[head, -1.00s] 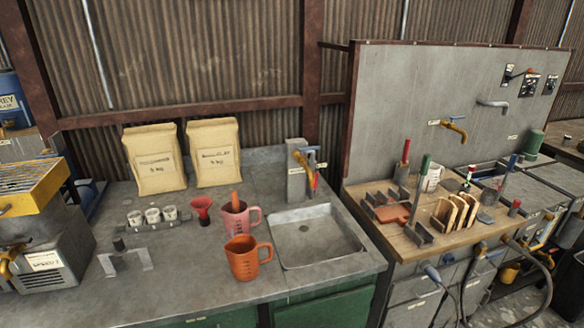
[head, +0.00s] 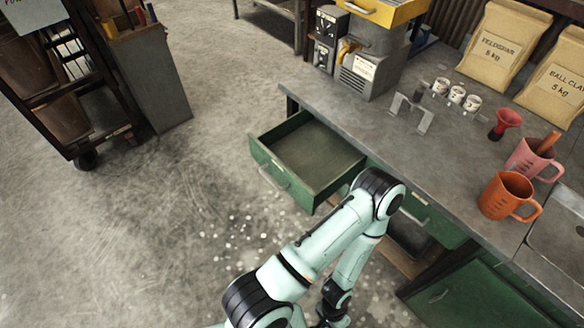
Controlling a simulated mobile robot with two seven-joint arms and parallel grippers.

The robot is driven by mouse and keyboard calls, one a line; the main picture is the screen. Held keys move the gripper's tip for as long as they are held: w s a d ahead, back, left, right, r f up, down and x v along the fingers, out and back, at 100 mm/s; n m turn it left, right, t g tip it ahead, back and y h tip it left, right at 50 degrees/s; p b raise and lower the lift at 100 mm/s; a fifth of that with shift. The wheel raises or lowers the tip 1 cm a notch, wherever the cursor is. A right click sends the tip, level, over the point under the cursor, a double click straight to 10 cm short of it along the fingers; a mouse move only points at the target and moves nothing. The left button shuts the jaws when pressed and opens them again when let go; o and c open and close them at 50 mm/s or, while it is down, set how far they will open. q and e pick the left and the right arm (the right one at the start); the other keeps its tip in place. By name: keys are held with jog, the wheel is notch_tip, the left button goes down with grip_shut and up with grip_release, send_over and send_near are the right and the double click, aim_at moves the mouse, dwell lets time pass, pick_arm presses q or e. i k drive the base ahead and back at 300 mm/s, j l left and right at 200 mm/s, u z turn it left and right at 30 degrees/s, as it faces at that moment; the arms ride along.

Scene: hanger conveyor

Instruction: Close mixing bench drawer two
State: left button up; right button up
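A green drawer (head: 283,181) of the mixing bench (head: 372,130) is pulled far out at the bench's left end. It looks empty, and its front with a metal handle (head: 273,180) faces the lower left. Another green drawer front (head: 432,218) to its right looks shut, partly behind my arm. I cannot read which drawer is number two. One of my pale green arms rises from the bottom, bends just right of the open drawer and runs back down to the bottom edge. No gripper fingers show; that arm's hand is cut off or hidden at the bottom edge.
Orange (head: 507,196) and pink (head: 532,160) jugs, a red funnel (head: 505,124) and small white cups stand on the bench top. A green cabinet door (head: 470,290) is at lower right. A cart (head: 75,90) stands upper left. Floor left of the drawer is clear.

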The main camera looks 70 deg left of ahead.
aim_at(310, 162)
jog(key=u, duration=2.75)
jog(key=i+l+z, duration=0.1)
jog(key=i, duration=0.1)
